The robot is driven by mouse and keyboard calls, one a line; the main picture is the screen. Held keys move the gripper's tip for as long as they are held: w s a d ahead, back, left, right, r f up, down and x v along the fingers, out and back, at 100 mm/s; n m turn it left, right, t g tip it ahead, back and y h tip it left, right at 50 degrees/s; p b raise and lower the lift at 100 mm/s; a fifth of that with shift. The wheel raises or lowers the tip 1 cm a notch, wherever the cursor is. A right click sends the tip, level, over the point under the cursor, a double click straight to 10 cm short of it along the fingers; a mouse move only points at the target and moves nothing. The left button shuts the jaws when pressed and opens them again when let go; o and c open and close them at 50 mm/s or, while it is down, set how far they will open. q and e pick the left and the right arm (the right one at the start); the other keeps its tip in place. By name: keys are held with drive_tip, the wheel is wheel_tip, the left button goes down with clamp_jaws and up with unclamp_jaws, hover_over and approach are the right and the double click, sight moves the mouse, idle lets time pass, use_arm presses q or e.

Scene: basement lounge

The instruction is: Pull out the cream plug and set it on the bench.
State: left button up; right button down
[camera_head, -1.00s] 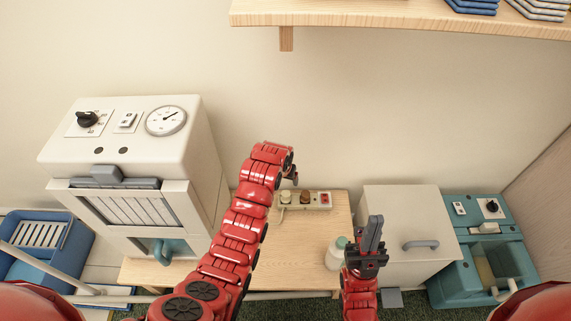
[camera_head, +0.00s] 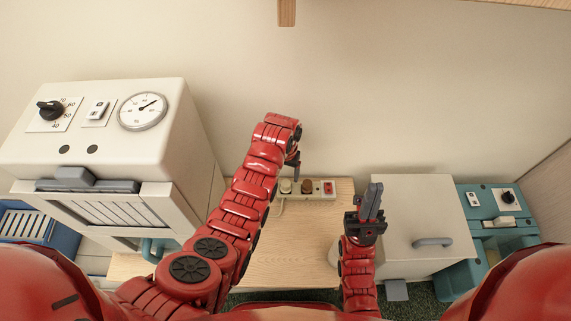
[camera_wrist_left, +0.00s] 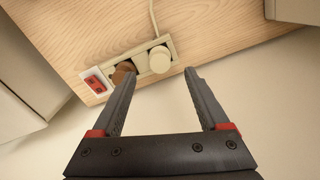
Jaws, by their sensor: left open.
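The cream plug (camera_head: 286,187) sits in the left socket of a cream power strip (camera_head: 317,196) on the wooden bench (camera_head: 300,240), with its cord trailing away. In the left wrist view the cream plug (camera_wrist_left: 159,60) is just ahead of my fingertips, nearer the right finger. My left gripper (camera_wrist_left: 162,74) is open and empty, with its fingers spread and apart from the plug. In the head view my left gripper (camera_head: 294,162) hangs by the strip, mostly hidden by its arm. My right gripper (camera_head: 371,200) points up with its fingers together, holding nothing visible.
A brown plug (camera_wrist_left: 123,73) sits right beside the cream plug, then a red switch (camera_wrist_left: 96,84). A white press-like machine (camera_head: 100,120) stands left. A white lidded box (camera_head: 420,215) and a teal unit (camera_head: 490,210) stand right. Bare bench lies in front of the strip.

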sight(286, 184)
use_arm(q)
wheel_tip(286, 184, down, 8)
drive_tip(key=shift+w+f+b, duration=0.1)
drive_tip(key=shift+b, duration=0.65)
clamp_jaws()
drive_tip(key=shift+r+p, duration=0.95)
drive_tip(key=shift+r, duration=0.15)
drive_tip(key=shift+r+p, duration=2.05)
drive_tip(key=shift+r, duration=0.4)
